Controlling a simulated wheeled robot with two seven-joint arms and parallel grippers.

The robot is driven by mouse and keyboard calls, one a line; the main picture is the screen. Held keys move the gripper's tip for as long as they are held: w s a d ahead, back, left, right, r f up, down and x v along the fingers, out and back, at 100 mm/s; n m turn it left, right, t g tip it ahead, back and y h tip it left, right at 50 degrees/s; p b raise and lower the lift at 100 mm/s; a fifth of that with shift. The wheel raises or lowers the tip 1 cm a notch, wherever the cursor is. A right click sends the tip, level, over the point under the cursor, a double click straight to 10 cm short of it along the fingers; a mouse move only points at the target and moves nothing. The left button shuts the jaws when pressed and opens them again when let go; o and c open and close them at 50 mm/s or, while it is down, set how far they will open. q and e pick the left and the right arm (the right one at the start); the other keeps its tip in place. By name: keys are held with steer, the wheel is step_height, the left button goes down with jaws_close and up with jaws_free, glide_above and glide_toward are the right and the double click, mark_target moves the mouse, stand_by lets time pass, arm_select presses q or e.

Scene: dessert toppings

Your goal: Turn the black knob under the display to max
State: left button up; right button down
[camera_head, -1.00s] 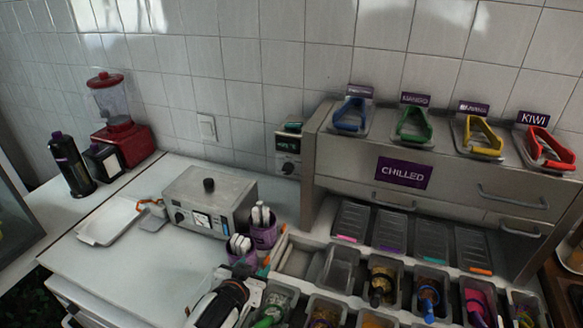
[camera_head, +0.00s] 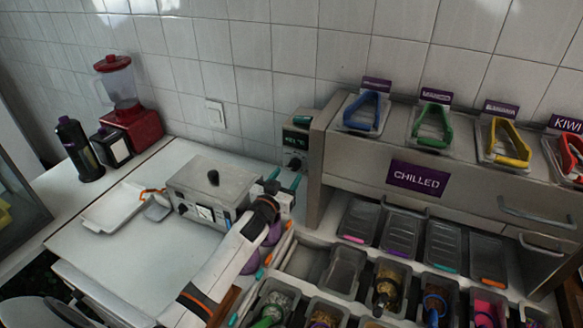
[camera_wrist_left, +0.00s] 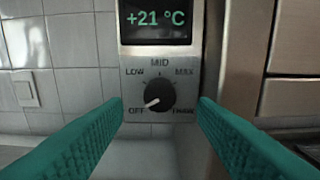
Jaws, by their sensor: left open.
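The black knob (camera_wrist_left: 160,95) is on a grey control panel, below the display (camera_wrist_left: 157,20) that reads +21 °C. Its white mark points down-left towards OFF. LOW, MID and MAX are printed around it, with MAX at the upper right; the lower-right label is partly covered. In the head view the control box (camera_head: 297,138) is on the tiled wall, left of the chilled cabinet. My left gripper (camera_head: 284,179) is open in front of and below the box. In the wrist view its teal fingers (camera_wrist_left: 160,104) lie on either side of the knob, apart from it. My right gripper is not in view.
The chilled cabinet (camera_head: 318,170) closely borders the control box on the right. Several topping tubs (camera_head: 390,284) lie in front. A white tray (camera_head: 112,207) and red blender (camera_head: 131,127) are further left.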

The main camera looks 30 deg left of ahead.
mark_target(293, 168)
arm_select(q)
steer(key=w, duration=0.2)
steer(key=shift+w+a, duration=0.1)
steer(key=shift+w, duration=0.3)
steer(key=shift+w+r, duration=0.1)
steer(key=shift+w, duration=0.4)
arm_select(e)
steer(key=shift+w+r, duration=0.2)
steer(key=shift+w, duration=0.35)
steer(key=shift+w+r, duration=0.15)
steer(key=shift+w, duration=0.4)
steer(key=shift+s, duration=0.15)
arm_select(q)
steer(key=c, duration=1)
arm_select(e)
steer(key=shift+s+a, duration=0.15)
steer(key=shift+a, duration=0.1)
